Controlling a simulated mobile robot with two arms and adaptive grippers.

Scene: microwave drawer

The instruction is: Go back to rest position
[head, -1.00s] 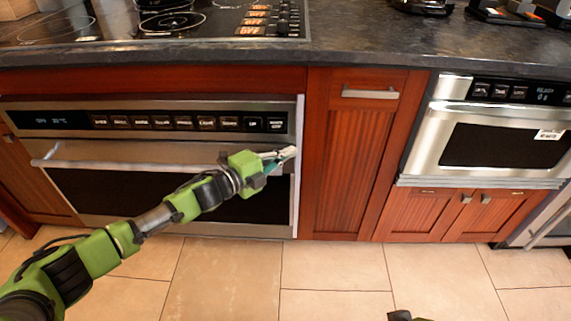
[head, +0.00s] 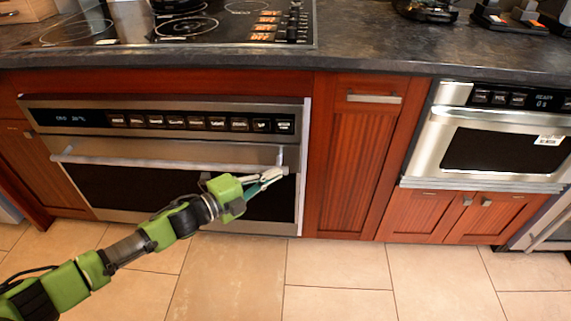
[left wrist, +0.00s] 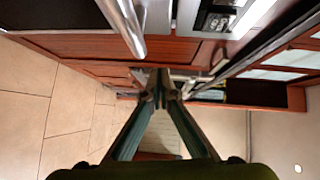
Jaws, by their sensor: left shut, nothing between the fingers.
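My left arm comes in from the left in the head view, and its green-bodied gripper (head: 265,181) is stretched out in front of the built-in oven (head: 180,181). The fingertips overlap the right part of the oven front, just below the right end of its handle bar (head: 160,164). I cannot tell from the head view whether they touch it. In the left wrist view the fingers (left wrist: 160,75) come together at their tips with nothing between them. My right gripper does not show.
A dark countertop (head: 380,48) with a cooktop (head: 225,22) runs above the oven. A narrow wooden cabinet (head: 355,165) stands right of the oven, and a microwave drawer (head: 500,140), closed, is farther right. The tiled floor (head: 335,265) in front is clear.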

